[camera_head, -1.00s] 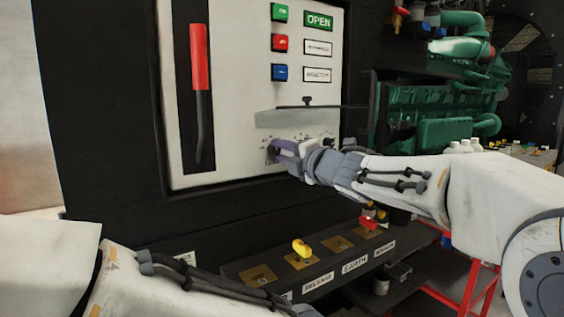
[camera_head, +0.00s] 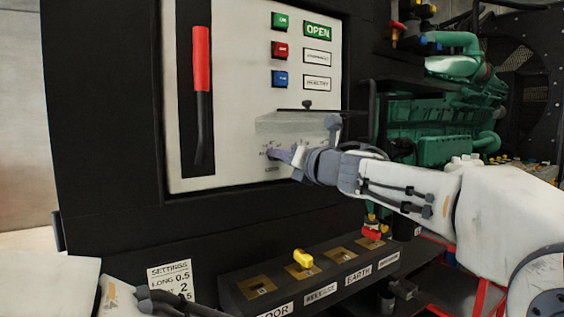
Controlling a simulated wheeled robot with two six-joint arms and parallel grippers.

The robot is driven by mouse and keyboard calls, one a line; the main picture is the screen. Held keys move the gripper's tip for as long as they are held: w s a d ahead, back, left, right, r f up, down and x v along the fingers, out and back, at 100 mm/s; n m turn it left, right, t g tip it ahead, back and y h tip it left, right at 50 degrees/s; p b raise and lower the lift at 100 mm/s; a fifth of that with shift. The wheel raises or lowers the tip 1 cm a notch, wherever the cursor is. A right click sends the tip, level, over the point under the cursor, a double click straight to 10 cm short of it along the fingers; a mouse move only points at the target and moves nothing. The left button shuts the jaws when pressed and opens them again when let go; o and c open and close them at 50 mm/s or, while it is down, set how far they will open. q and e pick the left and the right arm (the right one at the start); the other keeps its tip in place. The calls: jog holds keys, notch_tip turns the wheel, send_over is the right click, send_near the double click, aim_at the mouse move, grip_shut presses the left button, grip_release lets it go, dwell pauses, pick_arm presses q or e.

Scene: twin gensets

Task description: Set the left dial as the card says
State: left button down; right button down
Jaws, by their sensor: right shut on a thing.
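The left dial (camera_head: 271,154) is low on the white panel (camera_head: 233,110), with scale marks around it and a small label under it. My right gripper (camera_head: 281,154) is shut on this dial, coming from the right. Its jaws hide most of the knob, so the pointer's setting cannot be read. The settings card (camera_head: 169,279) hangs at the lower left.
A clear raised cover (camera_head: 285,124) is just above the dial. A red-handled lever (camera_head: 201,60) and green, red and blue buttons (camera_head: 279,50) are on the panel. Below is a ledge with a yellow key (camera_head: 303,258) and a red key (camera_head: 371,233). A green engine (camera_head: 440,120) stands at right.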

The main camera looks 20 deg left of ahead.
jog(key=shift+f+n, duration=0.1)
jog(key=shift+n, duration=0.5)
jog(key=c, duration=0.6)
grip_release()
jog(key=b+v, duration=0.3)
jog(key=v, duration=0.7)
jog(key=shift+d, duration=0.2)
